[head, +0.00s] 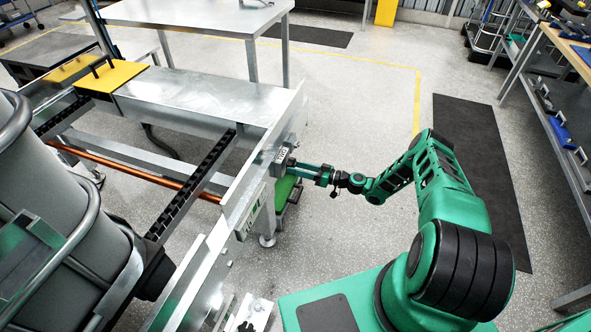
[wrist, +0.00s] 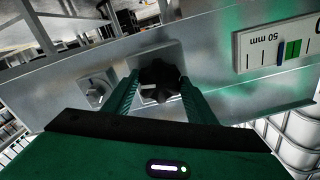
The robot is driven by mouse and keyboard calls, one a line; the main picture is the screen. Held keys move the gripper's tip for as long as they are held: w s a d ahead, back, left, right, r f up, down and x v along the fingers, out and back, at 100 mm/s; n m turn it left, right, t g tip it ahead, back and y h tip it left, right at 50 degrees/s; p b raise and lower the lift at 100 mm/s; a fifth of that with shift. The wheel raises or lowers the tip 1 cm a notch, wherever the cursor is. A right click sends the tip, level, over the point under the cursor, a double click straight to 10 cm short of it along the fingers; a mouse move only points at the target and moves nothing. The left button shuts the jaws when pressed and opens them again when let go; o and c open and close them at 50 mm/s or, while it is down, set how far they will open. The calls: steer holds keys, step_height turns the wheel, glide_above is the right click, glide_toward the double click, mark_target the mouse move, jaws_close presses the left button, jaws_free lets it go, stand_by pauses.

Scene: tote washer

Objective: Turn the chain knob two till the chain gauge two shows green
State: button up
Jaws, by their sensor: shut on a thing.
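The chain knob two, a black lobed knob (wrist: 160,80), sits on a square plate on the metal rail in the wrist view. My gripper (wrist: 160,92) is shut on it, one green finger on each side. In the head view my gripper (head: 298,165) reaches the rail from the right, and its fingers mostly hide the knob. The chain gauge two, a white scale (wrist: 272,46) marked 50 mm, is at the upper right of the wrist view. It has a green band, and a dark blue mark stands close beside the band's left edge.
A bolt on a small plate (wrist: 95,92) is left of the knob. The metal rail (head: 262,165) runs along the conveyor, with a dark chain (head: 195,180) behind it. A grey drum-like tank (head: 45,190) stands at left.

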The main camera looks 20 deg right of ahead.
steer(key=m, duration=0.4)
steer(key=shift+w+d+m, duration=0.15)
steer(key=shift+d+m, duration=0.15)
steer(key=m, duration=0.3)
steer(key=shift+d+m, duration=0.1)
steer(key=shift+m, duration=0.3)
steer(key=m, duration=0.3)
steer(key=shift+m, duration=1.3)
steer(key=o, duration=1)
steer(key=shift+f, duration=0.1)
steer(key=shift+o, duration=0.3)
steer(key=shift+a, duration=0.25)
